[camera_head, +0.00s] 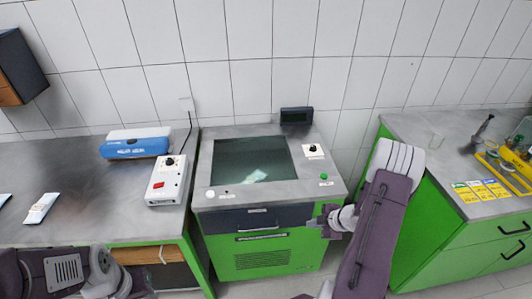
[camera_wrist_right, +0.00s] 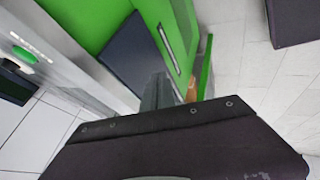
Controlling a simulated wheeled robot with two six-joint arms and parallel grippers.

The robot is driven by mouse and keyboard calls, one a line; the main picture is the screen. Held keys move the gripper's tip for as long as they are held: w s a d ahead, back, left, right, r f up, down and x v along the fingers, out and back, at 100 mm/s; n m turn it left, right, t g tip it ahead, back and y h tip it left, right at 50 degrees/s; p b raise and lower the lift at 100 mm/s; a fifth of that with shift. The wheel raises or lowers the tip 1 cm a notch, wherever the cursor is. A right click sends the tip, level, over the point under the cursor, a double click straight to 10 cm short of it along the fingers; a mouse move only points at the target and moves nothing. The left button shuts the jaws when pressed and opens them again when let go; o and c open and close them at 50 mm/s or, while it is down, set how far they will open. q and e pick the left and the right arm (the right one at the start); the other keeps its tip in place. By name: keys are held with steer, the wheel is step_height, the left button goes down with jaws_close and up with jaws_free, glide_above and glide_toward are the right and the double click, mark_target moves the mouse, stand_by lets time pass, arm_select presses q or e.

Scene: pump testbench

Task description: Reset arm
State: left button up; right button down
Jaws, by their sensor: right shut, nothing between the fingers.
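My right arm (camera_head: 374,235) reaches up from the bottom right in the head view. Its gripper (camera_head: 322,224) points left and is shut and empty, in front of the right side of the green testbench (camera_head: 210,245). In the right wrist view the closed fingers (camera_wrist_right: 157,92) stand near the bench's dark drawer front (camera_wrist_right: 135,55); I cannot tell whether they touch it. Part of my left arm (camera_head: 65,272) shows at the bottom left, but its gripper is out of view.
The bench top carries a dark glass panel (camera_head: 253,160), a green button (camera_head: 323,183) and a small display (camera_head: 296,116). A left table (camera_head: 90,205) holds a blue-white case (camera_head: 136,143) and a switch box (camera_head: 167,181). A green cabinet (camera_head: 480,235) stands close at right.

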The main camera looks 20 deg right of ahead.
steer(key=w+a+r+t+h, duration=0.1)
steer(key=w+a+r, duration=0.3)
steer(key=a+r, duration=0.5)
steer(key=w+a+r, duration=0.5)
steer(key=a+r, duration=0.3)
steer(key=s+a+f+m+g, duration=0.1)
steer(key=s+f+m+g, duration=0.1)
steer(key=s+m, duration=0.5)
steer(key=s+f+m+g+h, duration=0.1)
steer(key=s+m+g, duration=0.3)
steer(key=s, duration=0.8)
steer(key=m, duration=0.2)
steer(key=shift+s+a+f+m+g+h, duration=0.15)
steer(key=shift+a+f+m+g+h, duration=0.15)
steer(key=shift+a+f+m, duration=0.1)
steer(key=shift+d, duration=0.15)
